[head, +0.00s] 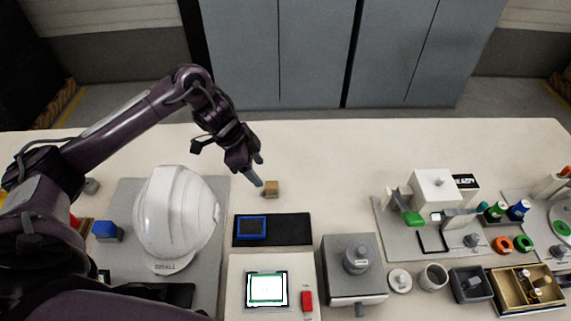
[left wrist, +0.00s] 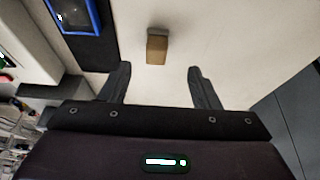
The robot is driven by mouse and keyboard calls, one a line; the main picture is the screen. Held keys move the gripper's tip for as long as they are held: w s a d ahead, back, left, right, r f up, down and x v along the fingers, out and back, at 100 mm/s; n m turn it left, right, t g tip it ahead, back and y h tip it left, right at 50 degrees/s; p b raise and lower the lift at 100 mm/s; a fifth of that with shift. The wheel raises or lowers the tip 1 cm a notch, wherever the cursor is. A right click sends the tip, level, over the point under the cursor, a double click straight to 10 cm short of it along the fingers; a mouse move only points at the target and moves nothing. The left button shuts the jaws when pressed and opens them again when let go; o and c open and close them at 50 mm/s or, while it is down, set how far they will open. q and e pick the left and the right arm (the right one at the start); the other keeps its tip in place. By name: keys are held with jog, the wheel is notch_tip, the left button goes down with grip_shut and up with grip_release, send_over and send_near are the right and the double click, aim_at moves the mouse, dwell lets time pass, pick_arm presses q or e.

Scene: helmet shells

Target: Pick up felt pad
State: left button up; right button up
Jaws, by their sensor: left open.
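A small tan-brown block, which looks like the felt pad (head: 271,188), sits on the pale table just behind the black mat. My left gripper (head: 257,172) points down beside it, slightly to its left and above the table. In the left wrist view the felt pad (left wrist: 157,46) lies ahead of the fingertips, roughly centred between the two open fingers (left wrist: 158,70). The fingers are apart and empty, and no contact with the pad shows. My right gripper is not in view.
A black mat (head: 290,229) with a blue-framed piece (head: 251,228) lies in front of the pad. A white helmet shell (head: 178,212) stands left on a grey board. A grey box (head: 352,270) and a white fixture (head: 436,190) are to the right. The table behind the pad is clear.

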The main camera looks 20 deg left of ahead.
aim_at(269, 185)
pick_arm(q)
jog(key=x, duration=0.2)
jog(key=shift+w+d+f, duration=0.1)
jog(key=shift+d+f, duration=0.1)
jog(key=x, duration=0.2)
jog(key=p+x, duration=0.1)
jog(key=x, duration=0.1)
jog(key=shift+d+f, duration=0.25)
jog(key=shift+f, duration=0.25)
jog(key=c, duration=1.1)
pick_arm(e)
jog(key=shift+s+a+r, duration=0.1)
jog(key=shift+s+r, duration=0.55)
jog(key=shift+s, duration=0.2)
